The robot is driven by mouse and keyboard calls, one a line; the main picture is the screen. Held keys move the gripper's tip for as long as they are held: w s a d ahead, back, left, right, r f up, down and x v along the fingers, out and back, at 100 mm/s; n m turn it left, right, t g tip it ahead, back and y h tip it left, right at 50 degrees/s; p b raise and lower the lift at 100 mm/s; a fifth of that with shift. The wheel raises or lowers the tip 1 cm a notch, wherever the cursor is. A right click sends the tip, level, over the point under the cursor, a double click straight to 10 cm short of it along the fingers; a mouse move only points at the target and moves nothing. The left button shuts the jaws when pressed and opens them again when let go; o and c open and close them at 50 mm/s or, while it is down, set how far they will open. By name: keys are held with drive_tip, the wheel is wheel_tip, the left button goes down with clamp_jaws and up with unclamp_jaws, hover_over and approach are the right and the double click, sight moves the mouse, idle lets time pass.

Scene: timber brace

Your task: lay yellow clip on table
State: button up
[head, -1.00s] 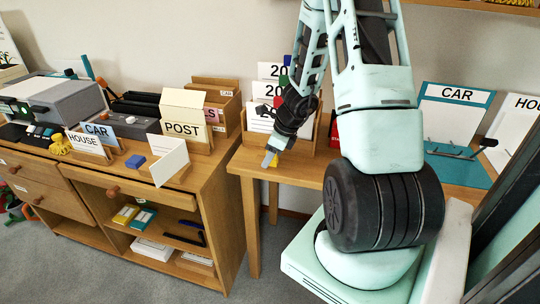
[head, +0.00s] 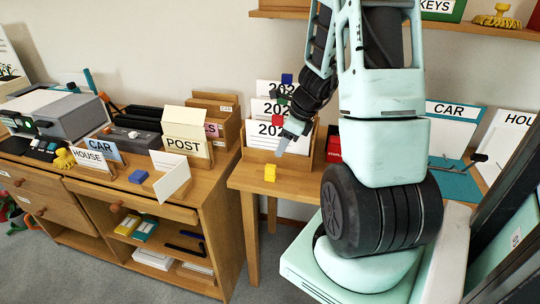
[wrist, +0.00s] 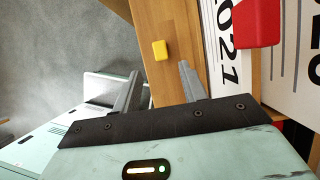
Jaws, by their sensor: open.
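The yellow clip (head: 270,173) stands on the wooden table (head: 248,181) near its left edge, in front of the file box. It also shows in the wrist view (wrist: 160,50), resting on the wood and apart from my gripper. My gripper (head: 281,148) is above and a little behind the clip in the head view. In the wrist view my gripper (wrist: 158,85) has its two fingers spread with nothing between them.
A wooden file box (head: 262,157) with year cards and a red clip (wrist: 257,22) is close beside my gripper. A red box (head: 334,146) stands to its right. The cabinet (head: 200,200) is left, across a narrow gap. The table's front left is clear.

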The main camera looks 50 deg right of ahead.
drive_tip(key=w+a+r+n+g+y, duration=0.1)
drive_tip(key=a+r+n, duration=0.2)
drive_tip(key=a+n, duration=0.7)
drive_tip(key=w+a+r+n+g+y, duration=0.15)
drive_tip(key=a+n, duration=0.45)
drive_tip(key=a, duration=0.8)
drive_tip(key=s+a+r+n+g+h, duration=0.1)
drive_tip(key=s+a+r+n+h, duration=0.1)
drive_tip(key=s+a+n, duration=0.6)
drive_tip(key=s+a+r+n+h, duration=0.1)
drive_tip(key=s+a+r+n, duration=0.1)
drive_tip(key=s+a+n, duration=0.6)
drive_tip(key=a+n, duration=0.1)
drive_tip(key=n, duration=0.6)
drive_tip(key=shift+a+r+g+h, duration=0.15)
drive_tip(key=shift+a+g+h, duration=0.2)
